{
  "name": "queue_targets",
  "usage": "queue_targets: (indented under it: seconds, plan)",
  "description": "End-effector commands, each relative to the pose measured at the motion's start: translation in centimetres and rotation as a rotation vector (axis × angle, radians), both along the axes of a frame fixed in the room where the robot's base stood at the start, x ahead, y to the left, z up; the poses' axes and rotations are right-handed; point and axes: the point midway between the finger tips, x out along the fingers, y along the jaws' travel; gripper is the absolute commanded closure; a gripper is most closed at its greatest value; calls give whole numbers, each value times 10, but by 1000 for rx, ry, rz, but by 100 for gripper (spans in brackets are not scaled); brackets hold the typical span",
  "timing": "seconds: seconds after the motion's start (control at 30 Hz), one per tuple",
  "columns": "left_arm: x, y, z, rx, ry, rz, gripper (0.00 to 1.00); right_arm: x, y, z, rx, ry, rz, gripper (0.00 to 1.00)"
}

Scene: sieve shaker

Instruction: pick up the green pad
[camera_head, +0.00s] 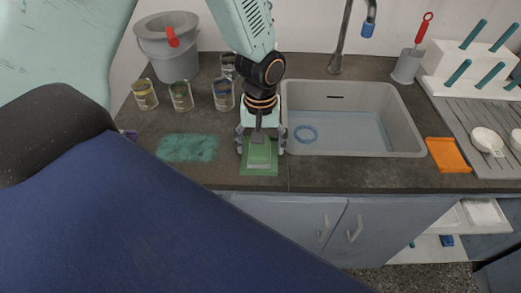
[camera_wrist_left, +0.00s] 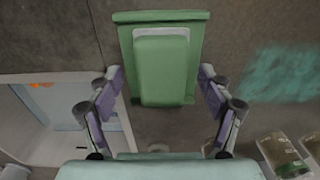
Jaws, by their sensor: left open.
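The green pad (camera_head: 259,154) lies near the counter's front edge, left of the sink. In the left wrist view the pad (camera_wrist_left: 161,71) is a rounded green block with a pale edge at its far end. My right gripper is not in view.
A teal patch (camera_head: 188,148) lies left on the counter (camera_head: 215,175). Several jars, including one (camera_head: 181,96), and a grey bucket (camera_head: 168,48) stand behind. An orange tray (camera_head: 446,155) lies far right.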

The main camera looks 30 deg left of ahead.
Motion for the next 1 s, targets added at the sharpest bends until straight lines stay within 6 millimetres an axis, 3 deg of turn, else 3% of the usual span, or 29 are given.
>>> queue_targets:
  seconds: [0.23,0.9,1.0]
  plan:
    - [-3,-3,1,0,1,3,21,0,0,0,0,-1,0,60]
    - [-1,-1,1,-1,1,1,78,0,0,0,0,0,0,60]
    - [-1,0,1,-1,1,1,79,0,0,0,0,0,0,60]
